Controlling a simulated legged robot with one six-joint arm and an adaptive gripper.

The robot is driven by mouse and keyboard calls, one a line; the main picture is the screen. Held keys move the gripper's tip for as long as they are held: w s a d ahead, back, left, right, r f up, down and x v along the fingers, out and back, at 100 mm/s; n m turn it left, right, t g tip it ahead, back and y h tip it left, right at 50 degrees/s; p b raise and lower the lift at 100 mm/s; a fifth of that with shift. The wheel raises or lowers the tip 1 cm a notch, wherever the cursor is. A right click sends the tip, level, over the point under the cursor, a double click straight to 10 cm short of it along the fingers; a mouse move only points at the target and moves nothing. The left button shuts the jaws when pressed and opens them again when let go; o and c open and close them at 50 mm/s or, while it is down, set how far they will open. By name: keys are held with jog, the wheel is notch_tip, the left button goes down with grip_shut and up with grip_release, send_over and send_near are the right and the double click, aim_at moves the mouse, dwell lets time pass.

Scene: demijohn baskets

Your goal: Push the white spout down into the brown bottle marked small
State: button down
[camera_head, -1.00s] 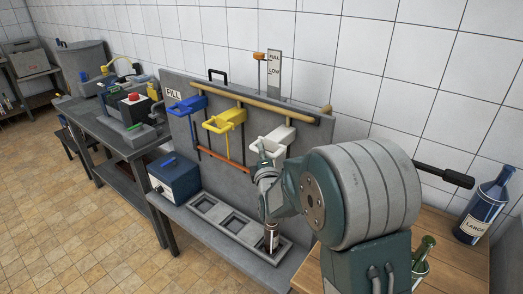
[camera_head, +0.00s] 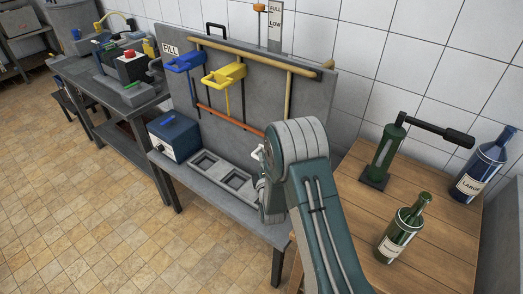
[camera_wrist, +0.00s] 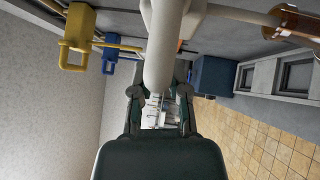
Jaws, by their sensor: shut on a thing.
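The white spout (camera_wrist: 160,55) crosses my gripper (camera_wrist: 158,92) in the wrist view, and the jaws are shut on it. Its thin white tube runs right to the brown bottle (camera_wrist: 291,22), at the upper right edge. The tube's end overlaps the bottle's near end; I cannot tell how deep it sits. The bottle's label cannot be read there. In the head view only a bit of the white spout (camera_head: 257,153) shows, left of my arm. My arm hides the brown bottle and most of my gripper there.
A yellow spout (camera_head: 224,76) and a blue spout (camera_head: 185,62) hang on the grey panel. The grey tray (camera_head: 235,178) has empty square recesses. The wooden table (camera_head: 440,245) at right holds a green lever device (camera_head: 387,155), a green bottle (camera_head: 402,230) and a blue bottle (camera_head: 480,170).

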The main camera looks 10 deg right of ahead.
jog(key=shift+f, duration=0.45)
jog(key=shift+s+f, duration=0.1)
jog(key=c, duration=0.6)
grip_release()
jog(key=shift+f, duration=0.1)
jog(key=s+f, duration=0.1)
jog(key=s, duration=1)
jog(key=shift+s+f, duration=0.25)
jog(key=shift+s, duration=0.05)
